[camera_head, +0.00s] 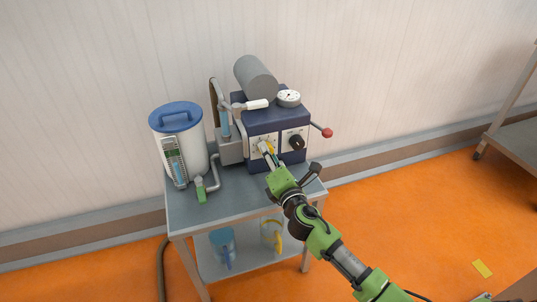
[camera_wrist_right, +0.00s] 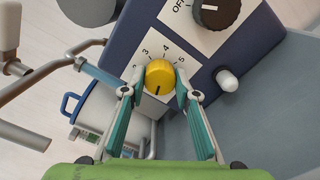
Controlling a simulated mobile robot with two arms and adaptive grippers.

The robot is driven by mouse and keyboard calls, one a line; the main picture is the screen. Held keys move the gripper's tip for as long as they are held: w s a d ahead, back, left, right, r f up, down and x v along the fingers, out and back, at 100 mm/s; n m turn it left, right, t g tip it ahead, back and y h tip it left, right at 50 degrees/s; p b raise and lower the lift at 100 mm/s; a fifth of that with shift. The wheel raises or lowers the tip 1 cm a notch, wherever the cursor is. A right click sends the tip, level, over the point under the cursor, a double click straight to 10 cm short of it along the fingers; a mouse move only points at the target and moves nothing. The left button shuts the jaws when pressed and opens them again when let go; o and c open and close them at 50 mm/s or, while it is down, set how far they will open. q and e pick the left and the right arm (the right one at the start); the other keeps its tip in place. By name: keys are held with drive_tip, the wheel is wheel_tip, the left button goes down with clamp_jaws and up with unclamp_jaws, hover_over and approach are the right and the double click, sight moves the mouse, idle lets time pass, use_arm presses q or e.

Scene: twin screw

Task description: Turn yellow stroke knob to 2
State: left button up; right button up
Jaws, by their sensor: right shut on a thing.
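The yellow knob (camera_wrist_right: 159,77) sits on a white dial plate with printed numbers on the front of the blue machine (camera_head: 257,122). Its dark mark points toward the bottom of the right wrist view, toward my gripper. The numbers 3, 4 and 5 show above the knob. My right gripper (camera_wrist_right: 157,88) is shut on the knob, with one finger on each side of it. In the head view the green gripper reaches up from the lower right to the machine front, and its fingers partly cover the knob. My left gripper is not in view.
A black knob (camera_head: 297,142) with an OFF label is to the right of the yellow one. A white container with a blue lid (camera_head: 178,116) stands left on the grey cart (camera_head: 240,200).

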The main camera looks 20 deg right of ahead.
use_arm(q)
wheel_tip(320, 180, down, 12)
drive_tip(key=p, duration=0.3)
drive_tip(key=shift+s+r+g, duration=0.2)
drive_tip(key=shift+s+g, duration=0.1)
use_arm(e)
drive_tip(key=shift+f+m, duration=0.1)
drive_tip(key=shift+m, duration=8.6)
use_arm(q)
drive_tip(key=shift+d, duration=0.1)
use_arm(e)
drive_tip(key=o, duration=1.1)
drive_tip(key=shift+s, duration=0.15)
